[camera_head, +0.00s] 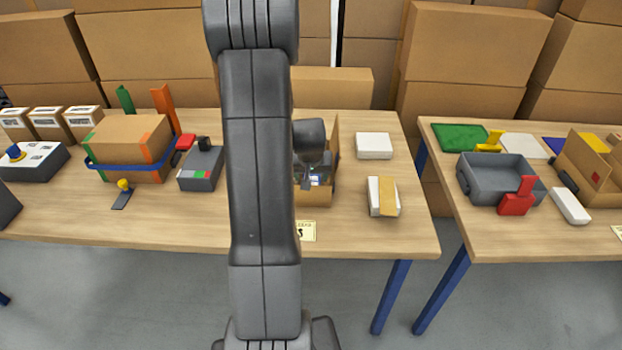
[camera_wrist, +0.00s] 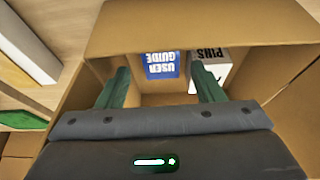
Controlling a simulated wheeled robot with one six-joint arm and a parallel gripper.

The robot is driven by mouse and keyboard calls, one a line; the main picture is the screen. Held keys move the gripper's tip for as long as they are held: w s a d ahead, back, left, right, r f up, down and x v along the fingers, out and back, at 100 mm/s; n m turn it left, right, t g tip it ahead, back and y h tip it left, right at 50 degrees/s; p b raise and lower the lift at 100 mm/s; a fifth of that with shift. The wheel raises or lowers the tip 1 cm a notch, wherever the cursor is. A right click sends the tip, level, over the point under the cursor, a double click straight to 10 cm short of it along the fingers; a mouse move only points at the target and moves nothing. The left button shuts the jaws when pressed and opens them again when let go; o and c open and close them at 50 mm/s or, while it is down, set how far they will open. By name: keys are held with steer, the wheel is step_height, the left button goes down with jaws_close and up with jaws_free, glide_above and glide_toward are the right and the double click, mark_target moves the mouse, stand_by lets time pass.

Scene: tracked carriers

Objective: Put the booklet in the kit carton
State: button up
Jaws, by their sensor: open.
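The kit carton (camera_head: 333,150) is an open cardboard box on the middle table, partly hidden behind my arm in the head view. In the wrist view I look down into the carton (camera_wrist: 200,32). The booklet (camera_wrist: 162,65), blue and white with "USER GUIDE" upside down, lies inside the carton, at its bottom as far as I can see. My gripper (camera_wrist: 161,84) is open, its two green fingers apart over the carton, with the booklet showing beyond and between them. Nothing is held. In the head view my gripper (camera_head: 306,178) is at the carton, partly hidden by my arm.
A white box marked "PINS" (camera_wrist: 213,68) stands in the carton beside the booklet. Right of the carton are a white box (camera_head: 374,145) and a white-and-tan box (camera_head: 384,197). A grey device (camera_head: 201,168) and strapped carton (camera_head: 130,145) stand left. Another table holds a grey tray (camera_head: 497,172).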

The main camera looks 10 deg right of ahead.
steer(key=v, duration=0.9)
steer(key=shift+r, duration=0.2)
